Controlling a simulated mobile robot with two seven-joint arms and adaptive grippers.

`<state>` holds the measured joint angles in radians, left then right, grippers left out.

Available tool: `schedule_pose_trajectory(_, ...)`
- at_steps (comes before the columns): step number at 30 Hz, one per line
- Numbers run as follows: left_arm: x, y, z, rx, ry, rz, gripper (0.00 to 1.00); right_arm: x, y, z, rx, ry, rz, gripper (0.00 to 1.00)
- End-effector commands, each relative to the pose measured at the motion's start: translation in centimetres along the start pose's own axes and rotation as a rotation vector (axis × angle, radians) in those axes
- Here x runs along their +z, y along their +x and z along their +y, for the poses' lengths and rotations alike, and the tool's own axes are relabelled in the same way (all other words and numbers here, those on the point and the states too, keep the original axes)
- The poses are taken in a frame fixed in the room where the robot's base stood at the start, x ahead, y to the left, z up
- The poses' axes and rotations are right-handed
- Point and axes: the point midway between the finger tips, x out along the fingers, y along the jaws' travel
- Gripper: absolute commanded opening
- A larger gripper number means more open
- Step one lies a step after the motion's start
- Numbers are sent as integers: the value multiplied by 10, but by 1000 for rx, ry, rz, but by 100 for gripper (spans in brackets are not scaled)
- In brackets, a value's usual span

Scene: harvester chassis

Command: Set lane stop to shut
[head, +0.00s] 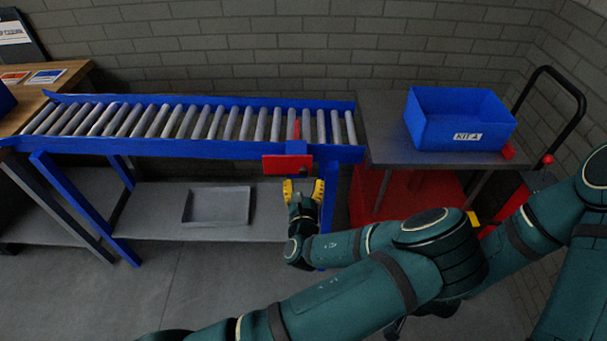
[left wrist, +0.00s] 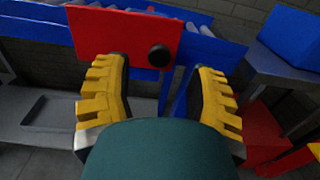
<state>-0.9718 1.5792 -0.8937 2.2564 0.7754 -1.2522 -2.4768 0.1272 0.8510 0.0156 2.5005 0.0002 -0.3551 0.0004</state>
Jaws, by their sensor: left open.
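The lane stop is a red plate (head: 285,165) on the front rail near the right end of the roller conveyor. It also shows in the left wrist view as a red plate (left wrist: 118,38) with a black knob (left wrist: 159,56) near its right edge. A thin red upright shows among the rollers behind it. My left gripper (head: 303,188) is open and empty just below and in front of the plate, its yellow fingers (left wrist: 160,95) apart, with the knob above the gap between them. A yellow piece, perhaps my right gripper (head: 472,219), shows behind my left elbow, mostly hidden.
The blue conveyor (head: 190,149) runs left to a wooden bench. A grey tray (head: 217,206) lies on the shelf below. At right, a grey table (head: 385,130) bears a blue KIT A bin (head: 450,115). A red cart with a black handle (head: 575,125) stands beyond.

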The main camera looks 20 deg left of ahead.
Motion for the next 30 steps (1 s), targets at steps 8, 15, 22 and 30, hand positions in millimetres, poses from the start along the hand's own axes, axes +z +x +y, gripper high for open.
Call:
schedule_pose_trajectory(8, 0, -52, 0, -2, 2, 0, 56, 0, 0, 0, 0, 0, 0, 0)
schedule_pose_trajectory(15, 0, -70, 0, 0, 1, 0, 56, 0, 0, 0, 0, 0, 0, 0)
schedule_pose_trajectory(22, 0, -70, 0, 0, 0, 0, 56, 0, 0, 0, 0, 0, 0, 0)
schedule_pose_trajectory(30, 0, -70, 0, 1, 0, 0, 56, 0, 0, 0, 0, 0, 0, 0)
